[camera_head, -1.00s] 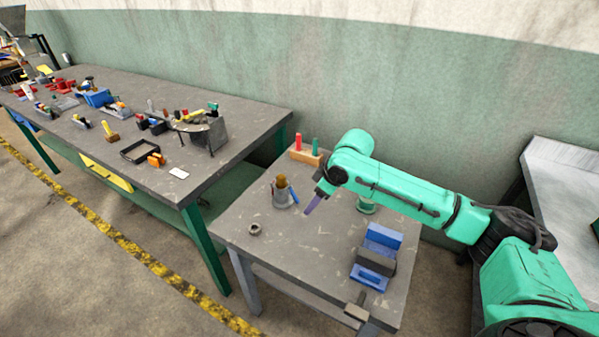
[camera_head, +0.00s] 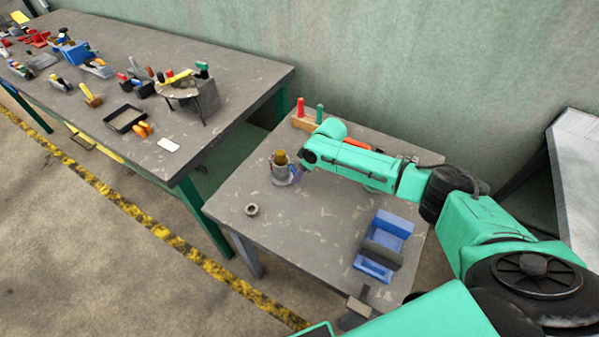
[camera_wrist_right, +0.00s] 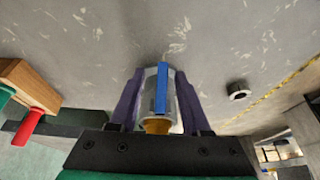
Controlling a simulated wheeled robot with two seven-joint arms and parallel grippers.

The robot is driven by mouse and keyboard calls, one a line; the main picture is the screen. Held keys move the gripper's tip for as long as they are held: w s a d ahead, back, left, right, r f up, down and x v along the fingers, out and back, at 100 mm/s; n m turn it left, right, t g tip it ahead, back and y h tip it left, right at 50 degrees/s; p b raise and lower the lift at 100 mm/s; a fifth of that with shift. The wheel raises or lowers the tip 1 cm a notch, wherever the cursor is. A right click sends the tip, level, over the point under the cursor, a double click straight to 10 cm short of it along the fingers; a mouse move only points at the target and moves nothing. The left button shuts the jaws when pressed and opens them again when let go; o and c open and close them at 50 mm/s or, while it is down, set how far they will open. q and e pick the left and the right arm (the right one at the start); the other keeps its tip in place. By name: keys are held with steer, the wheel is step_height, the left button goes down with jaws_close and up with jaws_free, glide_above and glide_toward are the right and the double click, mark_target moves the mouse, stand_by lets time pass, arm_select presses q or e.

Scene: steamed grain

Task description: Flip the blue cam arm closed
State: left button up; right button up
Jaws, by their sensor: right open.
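A small grey cylindrical fixture (camera_head: 281,177) with a brown-orange top stands on the near table, left of my right gripper (camera_head: 297,174). The blue cam arm (camera_wrist_right: 161,88) is a narrow bar lying along the fixture in the right wrist view. The purple fingers of my right gripper (camera_wrist_right: 160,78) are open, one on each side of the fixture and the blue bar. I cannot tell whether either finger touches them. In the head view the cam arm is mostly hidden by the gripper. My left gripper is not in view.
A grey ring (camera_head: 251,210) lies on the small table (camera_head: 300,235). A blue holder (camera_head: 390,228) stands at its right. A wooden block (camera_head: 303,121) with red and green pegs stands at the back. The table's middle is clear. A larger cluttered bench (camera_head: 215,125) stands left.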

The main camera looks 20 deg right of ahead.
steer(key=shift+a+f, duration=0.2)
steer(key=shift+f, duration=0.1)
jaws_close()
steer(key=shift+a+f+t+y+b, duration=0.15)
steer(key=shift+f+t+y+b, duration=0.2)
steer(key=shift+f+t+y, duration=0.3)
steer(key=shift+w+a+f+t+y+b, duration=0.1)
steer(key=shift+w+f+t+y+b, duration=0.15)
steer(key=shift+t+y+b, duration=0.5)
steer(key=shift+r+t+b, duration=0.2)
steer(key=shift+t+b, duration=0.1)
steer(key=shift+b, duration=0.05)
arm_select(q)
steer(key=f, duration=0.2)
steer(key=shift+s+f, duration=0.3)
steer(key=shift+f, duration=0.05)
arm_select(e)
steer(key=shift+w+a+r, duration=0.1)
steer(key=shift+r, duration=0.1)
jaws_free()
